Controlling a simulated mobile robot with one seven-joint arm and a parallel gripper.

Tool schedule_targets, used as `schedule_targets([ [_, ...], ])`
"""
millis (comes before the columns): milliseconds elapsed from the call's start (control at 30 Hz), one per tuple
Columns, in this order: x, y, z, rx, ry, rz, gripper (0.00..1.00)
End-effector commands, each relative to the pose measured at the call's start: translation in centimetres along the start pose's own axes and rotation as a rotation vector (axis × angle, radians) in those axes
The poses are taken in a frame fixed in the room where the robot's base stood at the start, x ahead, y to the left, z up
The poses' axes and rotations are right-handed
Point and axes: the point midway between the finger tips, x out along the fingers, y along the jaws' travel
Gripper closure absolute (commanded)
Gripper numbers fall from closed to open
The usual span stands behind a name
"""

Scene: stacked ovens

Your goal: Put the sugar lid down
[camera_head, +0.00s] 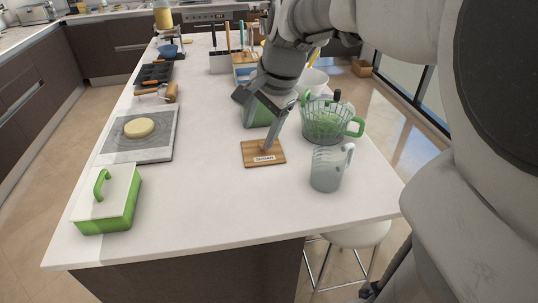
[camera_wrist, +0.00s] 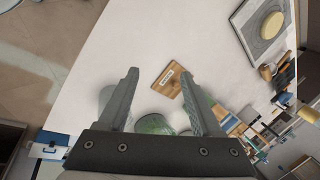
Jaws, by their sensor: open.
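The sugar lid (camera_head: 250,158) is a square wooden plate with a small white label on its front edge. It appears to lie flat on the white counter, near the middle. It also shows in the wrist view (camera_wrist: 168,80), beyond and between the fingertips, touching neither as far as I can see. My gripper (camera_head: 255,121) is open and empty above the lid. In the head view one finger covers part of the lid. In the wrist view my gripper (camera_wrist: 158,74) has its fingers wide apart. A green canister (camera_head: 257,117) stands behind my gripper, its top hidden.
A clear measuring jug (camera_head: 326,172) and a green-handled glass basket (camera_head: 325,125) stand right of the lid. A green butter dish (camera_head: 108,198) stands at the front left. A tray with dough (camera_head: 150,143) lies left. The counter between dish and lid is clear.

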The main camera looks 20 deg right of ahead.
Motion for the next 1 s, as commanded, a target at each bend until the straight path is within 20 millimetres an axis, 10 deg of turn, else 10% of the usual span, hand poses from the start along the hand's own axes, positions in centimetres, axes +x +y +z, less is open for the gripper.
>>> schedule_targets([
  [100,-3.5,2.3,3.8,-0.302,0.059,-0.046,0.34],
  [500,-4.5,11.3,9.6,-1.075,0.193,0.001,0.34],
  [1000,-4.5,12.5,10.2,-1.184,0.206,0.016,0.34],
])
